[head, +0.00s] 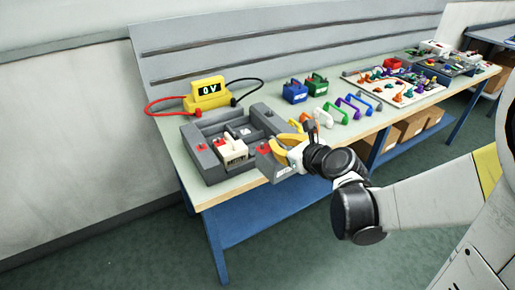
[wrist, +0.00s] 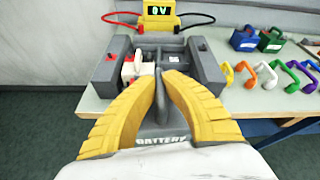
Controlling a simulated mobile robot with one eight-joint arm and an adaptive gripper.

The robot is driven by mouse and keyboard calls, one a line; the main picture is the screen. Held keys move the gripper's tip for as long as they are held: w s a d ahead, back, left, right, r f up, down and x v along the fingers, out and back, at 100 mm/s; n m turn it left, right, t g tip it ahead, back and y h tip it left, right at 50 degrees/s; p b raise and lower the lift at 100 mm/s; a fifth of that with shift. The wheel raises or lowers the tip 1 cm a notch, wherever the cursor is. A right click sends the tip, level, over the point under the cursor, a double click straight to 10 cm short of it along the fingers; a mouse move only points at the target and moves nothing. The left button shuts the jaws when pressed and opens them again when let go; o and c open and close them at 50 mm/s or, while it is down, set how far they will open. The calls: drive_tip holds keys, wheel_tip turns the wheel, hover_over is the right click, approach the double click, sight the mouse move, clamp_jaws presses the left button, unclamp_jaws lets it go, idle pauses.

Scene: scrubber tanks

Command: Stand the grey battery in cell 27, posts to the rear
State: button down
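My gripper (head: 284,149) has two yellow fingers, which converge in the wrist view (wrist: 160,84) on the upright grey grip of the grey battery. The grey battery (head: 270,166) has a red post on top and hangs at the table's front edge, right of the cream battery. Its "BATTERY" label (wrist: 162,140) shows in the wrist view, and the fingers hide much of its top. The grey tray (head: 210,174) stands behind and left of it, with a cream battery (head: 233,150) inside. I cannot read a number 27 on any cell.
A yellow meter (head: 208,92) reading 0 V stands behind the tray, with red and black leads. Blue (head: 295,91) and green (head: 317,85) batteries and several coloured handles lie to the right. The table's front edge (head: 230,196) is close to the held battery.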

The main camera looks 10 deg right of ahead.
drive_tip(key=w+r+p, duration=0.1)
drive_tip(key=w, duration=2)
wheel_tip(320, 180, down, 10)
drive_tip(key=b, duration=0.4)
drive_tip(key=shift+m+h, duration=0.3)
drive_tip(key=shift+h, duration=0.1)
drive_tip(key=shift+w+d+f, duration=0.1)
drive_tip(key=shift+w, duration=0.05)
drive_tip(key=c, duration=1.6)
unclamp_jaws()
